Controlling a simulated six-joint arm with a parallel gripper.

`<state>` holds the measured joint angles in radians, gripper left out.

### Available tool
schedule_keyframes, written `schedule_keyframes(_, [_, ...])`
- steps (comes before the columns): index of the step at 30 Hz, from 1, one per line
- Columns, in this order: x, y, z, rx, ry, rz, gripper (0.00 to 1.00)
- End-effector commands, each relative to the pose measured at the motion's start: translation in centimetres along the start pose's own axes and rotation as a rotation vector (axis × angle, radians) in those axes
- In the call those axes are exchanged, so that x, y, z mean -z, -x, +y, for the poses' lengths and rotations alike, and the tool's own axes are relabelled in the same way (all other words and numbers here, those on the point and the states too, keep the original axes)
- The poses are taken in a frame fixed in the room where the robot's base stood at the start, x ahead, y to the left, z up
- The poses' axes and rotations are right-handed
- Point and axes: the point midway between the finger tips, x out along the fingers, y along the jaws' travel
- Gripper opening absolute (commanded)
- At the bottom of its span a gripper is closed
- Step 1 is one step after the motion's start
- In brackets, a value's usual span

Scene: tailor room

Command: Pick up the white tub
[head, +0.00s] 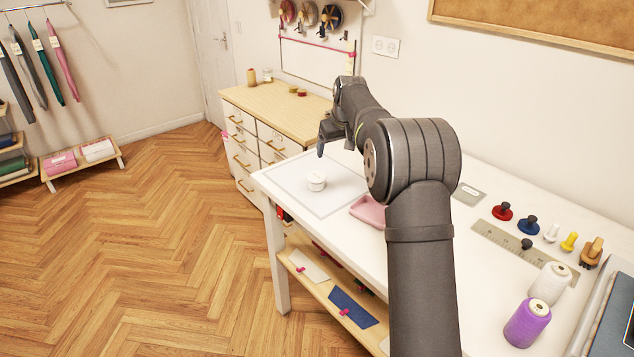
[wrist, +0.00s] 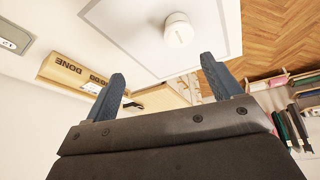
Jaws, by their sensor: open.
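The white tub (head: 316,181) is a small round lidded pot. It stands upright on a pale square mat (head: 338,199) near the far left corner of the white table. My gripper (head: 326,143) is above the mat, apart from the tub and behind it in the head view. In the wrist view the tub (wrist: 178,30) shows at the top, beyond the fingertips. My gripper (wrist: 160,70) is open there, with nothing between its two fingers.
A pink tray (head: 368,211) lies right of the mat. Several pins or stamps, a ruler (head: 510,243), a white spool (head: 549,283) and a purple spool (head: 527,322) are at the near right. A wooden drawer cabinet (head: 290,112) stands beyond the table. The mat around the tub is clear.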

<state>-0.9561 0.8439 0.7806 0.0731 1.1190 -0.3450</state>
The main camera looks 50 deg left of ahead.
Motion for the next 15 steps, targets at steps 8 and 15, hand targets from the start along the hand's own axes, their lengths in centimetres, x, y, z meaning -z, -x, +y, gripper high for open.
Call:
schedule_keyframes(8, [1.9, -1.8, -3.7, 0.0, 0.084, -0.003, 0.83])
schedule_keyframes(15, [1.8, -6.8, -3.6, 0.0, 0.082, -0.005, 0.83])
